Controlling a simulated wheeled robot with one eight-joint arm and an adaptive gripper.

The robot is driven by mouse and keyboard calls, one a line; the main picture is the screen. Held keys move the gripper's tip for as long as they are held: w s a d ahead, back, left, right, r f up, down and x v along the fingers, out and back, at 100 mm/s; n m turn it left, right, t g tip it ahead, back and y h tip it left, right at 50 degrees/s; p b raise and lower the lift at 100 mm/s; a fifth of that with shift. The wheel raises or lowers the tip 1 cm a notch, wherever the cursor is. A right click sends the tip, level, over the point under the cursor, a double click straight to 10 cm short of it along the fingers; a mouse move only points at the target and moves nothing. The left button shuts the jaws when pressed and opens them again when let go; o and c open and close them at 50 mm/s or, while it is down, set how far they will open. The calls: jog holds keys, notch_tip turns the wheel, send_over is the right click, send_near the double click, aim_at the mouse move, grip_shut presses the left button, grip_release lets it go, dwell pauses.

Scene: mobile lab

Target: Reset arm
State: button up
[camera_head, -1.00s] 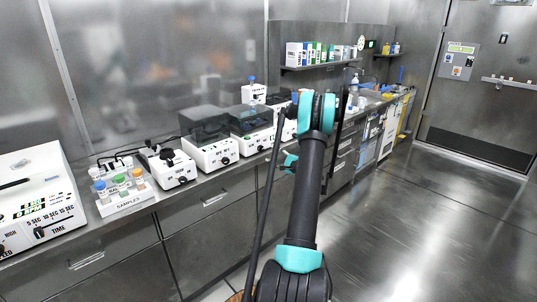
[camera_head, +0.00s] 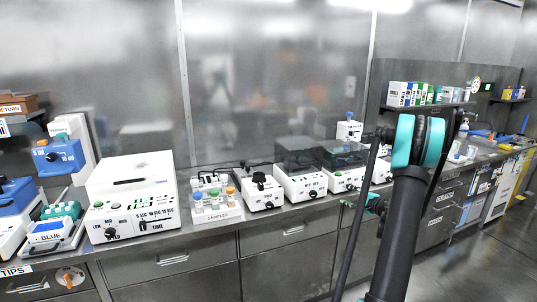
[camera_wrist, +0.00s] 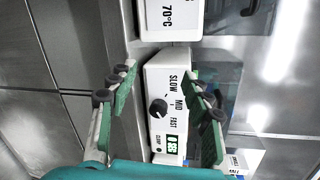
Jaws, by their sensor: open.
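My arm (camera_head: 402,225) rises at the right of the head view, with a teal joint at its top, in front of the bench. In the wrist view my gripper (camera_wrist: 160,102) is open, its two green-padded fingers spread wide with nothing between them. Behind the fingers is a white device (camera_wrist: 160,75) with a black knob and SLOW, MID and FAST marks. The distance from the fingers to it cannot be told. In the head view, a small teal part of my gripper (camera_head: 374,204) shows beside the arm, in front of the drawers; the rest is hidden.
A steel bench (camera_head: 270,222) runs along the wall. On it stand a large white timer device (camera_head: 133,200), a samples rack (camera_head: 215,205), several smaller white devices and a blue-fronted dispenser (camera_head: 58,157). A shelf (camera_head: 425,107) holds boxes. Clear floor (camera_head: 480,265) lies at the right.

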jog(key=s+a+r+n+g+h, duration=0.15)
jog(key=s+a+n+g, duration=0.55)
jog(key=s+a, duration=1.05)
jog(key=s+f+n+g+h, duration=0.1)
jog(key=s+n, duration=0.3)
jog(key=s, duration=0.8)
jog(key=s+a+f+n+g+h, duration=0.1)
jog(key=s+f+n+h, duration=0.3)
jog(key=s, duration=0.9)
jog(key=shift+a+n+g, duration=0.15)
jog(key=shift+n+g, duration=0.35)
jog(key=shift+h, duration=0.25)
